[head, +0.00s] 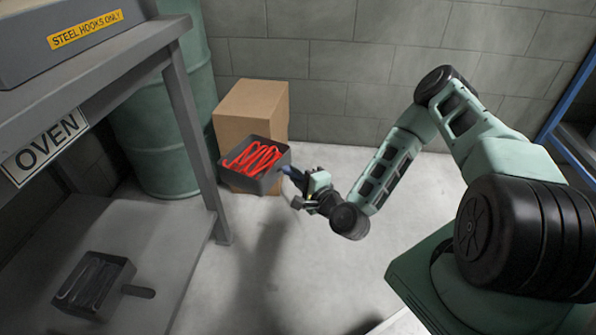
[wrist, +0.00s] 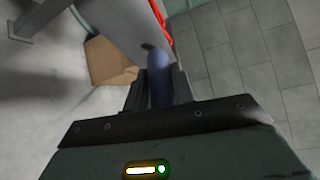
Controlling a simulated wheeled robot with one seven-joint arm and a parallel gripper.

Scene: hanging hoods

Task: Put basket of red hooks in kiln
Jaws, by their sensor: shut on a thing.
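A dark grey basket (head: 266,183) holding red hooks (head: 252,158) is in the air at the middle of the head view. My gripper (head: 290,173) is shut on the basket's blue handle, at the basket's right side. In the wrist view the blue handle (wrist: 160,80) sits between the jaws (wrist: 157,90), and only a strip of the red hooks (wrist: 158,12) shows. A bench with an OVEN sign (head: 45,147) stands at the left; no part labelled kiln shows.
A second basket with grey hooks (head: 92,284) lies on the bench's lower shelf (head: 150,235). A box marked STEEL HOOKS ONLY (head: 30,45) is on top. A green drum (head: 160,140) and a cardboard box (head: 255,105) stand behind. Bare floor (head: 300,270) lies in front.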

